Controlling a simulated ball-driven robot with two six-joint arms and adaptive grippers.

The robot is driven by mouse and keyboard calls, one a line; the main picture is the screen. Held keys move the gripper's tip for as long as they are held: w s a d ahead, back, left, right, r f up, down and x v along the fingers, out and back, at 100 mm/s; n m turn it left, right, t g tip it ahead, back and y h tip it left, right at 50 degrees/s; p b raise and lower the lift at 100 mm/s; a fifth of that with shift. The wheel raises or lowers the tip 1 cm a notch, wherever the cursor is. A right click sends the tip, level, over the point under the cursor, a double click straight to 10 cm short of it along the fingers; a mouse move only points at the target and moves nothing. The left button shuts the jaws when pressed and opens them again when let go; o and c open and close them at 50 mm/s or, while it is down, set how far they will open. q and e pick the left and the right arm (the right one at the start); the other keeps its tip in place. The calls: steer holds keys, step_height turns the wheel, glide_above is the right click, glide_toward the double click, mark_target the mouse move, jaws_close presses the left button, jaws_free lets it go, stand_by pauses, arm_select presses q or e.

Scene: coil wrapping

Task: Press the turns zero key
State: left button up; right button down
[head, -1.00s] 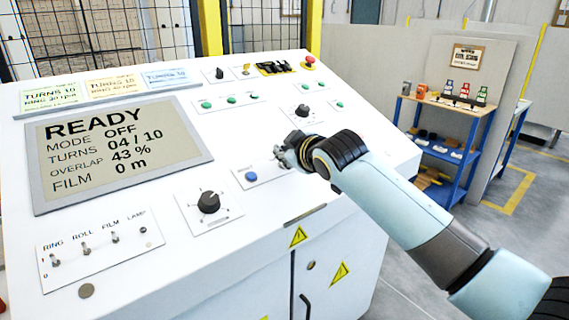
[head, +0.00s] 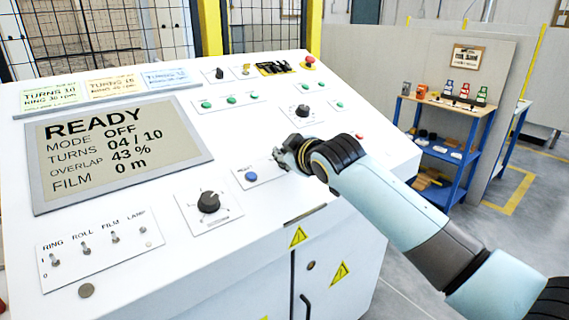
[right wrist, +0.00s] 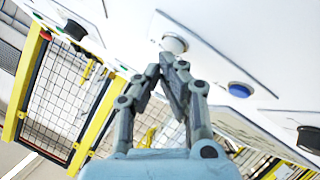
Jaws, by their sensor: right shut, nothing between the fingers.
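The control panel (head: 150,245) is a sloped white console. Its screen (head: 115,150) reads READY, MODE OFF, TURNS 04 / 10, OVERLAP 43 %, FILM 0 m. A blue key (head: 251,176) sits on a small plate right of the screen. A white round key (right wrist: 174,43) is on the same plate, seen in the right wrist view, but my gripper hides it in the head view. The key labels are too small to read. My right gripper (head: 281,160) is shut and empty, its fingertips (right wrist: 172,62) close to the white key. I cannot tell whether they touch. My left gripper is out of view.
A black knob (head: 208,202) is left of and below the blue key; another knob (head: 302,110) is above my gripper. Several green buttons (head: 231,100) and a red emergency stop (head: 310,62) are farther up. A blue shelf (head: 450,150) stands apart at right.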

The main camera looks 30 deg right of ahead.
steer(key=shift+w+f, duration=0.15)
steer(key=shift+f, duration=0.2)
stand_by(0.6)
steer(key=shift+s+r+p, duration=0.35)
steer(key=shift+r+p, duration=0.4)
steer(key=shift+p, duration=0.15)
steer(key=r+p, duration=0.1)
steer(key=p, duration=0.1)
steer(key=s+r+p, duration=0.1)
steer(key=r, duration=0.1)
steer(key=s+r+p, duration=0.1)
steer(key=p, duration=0.1)
steer(key=shift+d+r+p, duration=0.1)
steer(key=shift+r+p, duration=0.2)
steer(key=shift+p, duration=0.05)
steer(key=shift+s+f, duration=0.1)
stand_by(0.4)
